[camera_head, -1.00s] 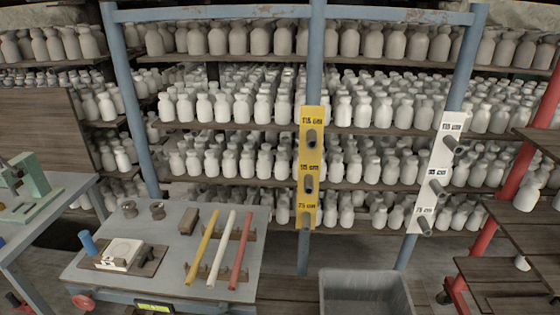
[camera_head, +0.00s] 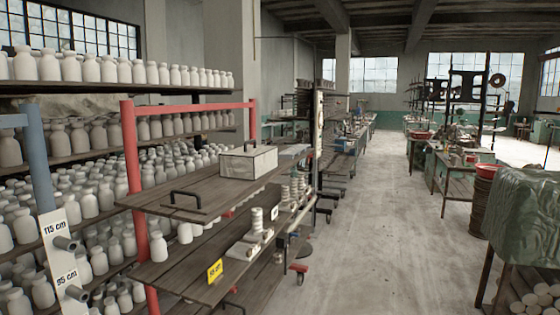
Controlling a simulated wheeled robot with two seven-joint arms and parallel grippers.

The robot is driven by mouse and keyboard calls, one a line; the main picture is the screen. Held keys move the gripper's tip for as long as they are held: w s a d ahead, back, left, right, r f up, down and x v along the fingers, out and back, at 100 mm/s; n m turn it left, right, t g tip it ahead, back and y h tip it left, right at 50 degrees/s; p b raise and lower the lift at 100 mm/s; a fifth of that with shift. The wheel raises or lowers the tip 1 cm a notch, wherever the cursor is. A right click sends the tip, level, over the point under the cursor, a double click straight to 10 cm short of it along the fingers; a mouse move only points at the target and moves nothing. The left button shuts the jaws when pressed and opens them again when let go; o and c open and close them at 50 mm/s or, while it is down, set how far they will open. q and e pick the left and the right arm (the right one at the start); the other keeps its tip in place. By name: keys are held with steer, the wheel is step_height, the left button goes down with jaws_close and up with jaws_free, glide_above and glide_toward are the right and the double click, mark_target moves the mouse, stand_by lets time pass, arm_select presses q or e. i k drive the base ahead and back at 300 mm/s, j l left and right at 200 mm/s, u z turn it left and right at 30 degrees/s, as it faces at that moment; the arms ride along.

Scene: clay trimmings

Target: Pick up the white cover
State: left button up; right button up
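A pale, box-shaped thing (camera_head: 246,165) with a small knob on its front side sits on the top wooden board of the red-framed rack (camera_head: 131,165). It is the nearest match to a white cover, but I cannot tell if it is a cover or a closed box. A dark handle (camera_head: 185,199) stands on the same board, to its left and nearer to me. Neither of my grippers is in view.
Shelves of white bottles (camera_head: 120,75) fill the left. Stacked pale discs (camera_head: 257,222) and a yellow tag (camera_head: 215,270) are on the rack's lower board. A clear concrete aisle (camera_head: 365,220) runs along the middle. A green-draped stand (camera_head: 525,215) is at right.

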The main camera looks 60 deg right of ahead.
mark_target(246, 162)
steer(key=z, duration=2.4)
steer(key=i+l+z, duration=0.2)
steer(key=i+z, duration=0.2)
steer(key=i+l+z, duration=0.1)
steer(key=i+z, duration=0.35)
steer(key=i+l, duration=0.1)
steer(key=i, duration=3.6)
steer(key=i+u, duration=0.15)
steer(key=u, duration=0.25)
steer(key=i+u, duration=0.1)
steer(key=u, duration=0.35)
steer(key=i+u, duration=0.15)
steer(key=u, duration=0.25)
steer(key=i+l+u, duration=0.1)
steer(key=u, duration=0.35)
